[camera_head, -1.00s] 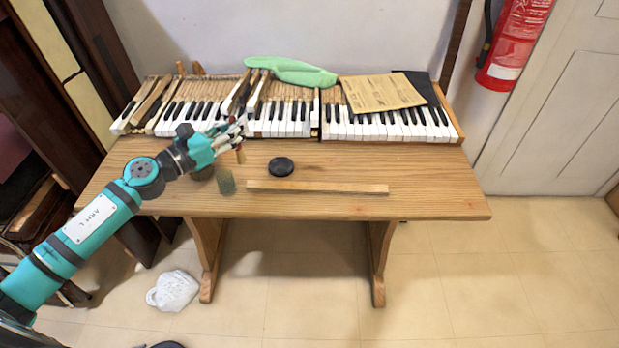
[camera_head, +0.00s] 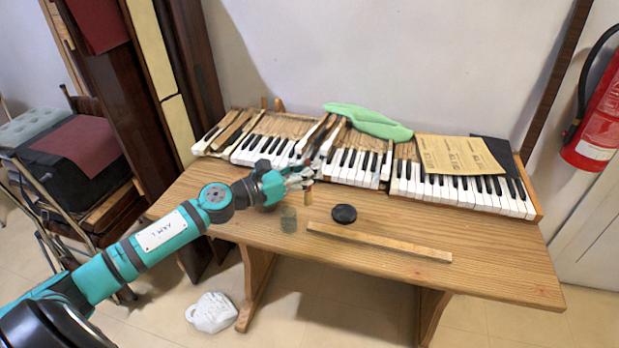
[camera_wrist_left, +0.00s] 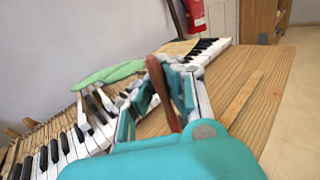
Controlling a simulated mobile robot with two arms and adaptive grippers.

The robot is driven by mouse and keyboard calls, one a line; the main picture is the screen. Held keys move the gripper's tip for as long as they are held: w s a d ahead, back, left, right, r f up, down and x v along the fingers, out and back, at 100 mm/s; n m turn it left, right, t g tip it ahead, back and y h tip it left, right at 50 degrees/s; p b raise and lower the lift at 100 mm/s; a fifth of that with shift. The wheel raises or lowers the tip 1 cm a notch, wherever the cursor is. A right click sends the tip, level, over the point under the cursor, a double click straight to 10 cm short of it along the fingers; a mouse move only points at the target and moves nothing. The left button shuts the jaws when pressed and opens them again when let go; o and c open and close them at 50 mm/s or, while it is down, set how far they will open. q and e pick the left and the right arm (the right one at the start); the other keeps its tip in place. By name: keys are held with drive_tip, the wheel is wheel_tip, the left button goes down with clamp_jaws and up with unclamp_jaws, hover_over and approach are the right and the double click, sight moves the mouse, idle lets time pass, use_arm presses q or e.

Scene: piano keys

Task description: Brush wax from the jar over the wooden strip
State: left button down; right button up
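The wooden strip (camera_head: 380,242) lies flat across the front half of the table; it also shows in the left wrist view (camera_wrist_left: 243,98). The jar (camera_head: 289,220), small and greenish, stands just left of the strip's left end. My left gripper (camera_head: 306,178) is above the table, behind and slightly right of the jar. Its fingers (camera_wrist_left: 163,92) close around the brown handle of the brush (camera_wrist_left: 164,94). The brush's lower end shows below the fingers in the head view, apart from the strip.
Piano keys (camera_head: 350,167) fill the back of the table, close to my left gripper. A green cloth (camera_head: 368,121) and a brown paper sheet (camera_head: 457,155) lie over them. The table's right front (camera_head: 500,265) is bare. A white bag-like object (camera_head: 211,312) sits on the floor.

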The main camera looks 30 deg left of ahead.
sight(304, 196)
use_arm(q)
drive_tip(key=shift+w+d+f+b, duration=0.1)
drive_tip(key=shift+d+f+b, duration=0.05)
drive_tip(key=shift+f+b, duration=1.1)
drive_tip(key=shift+w+d+f+b, duration=0.15)
drive_tip(key=shift+f+b, duration=0.7)
drive_tip(key=shift+f, duration=0.75)
drive_tip(key=shift+s+f+b, duration=0.1)
drive_tip(key=shift+f+b, duration=0.4)
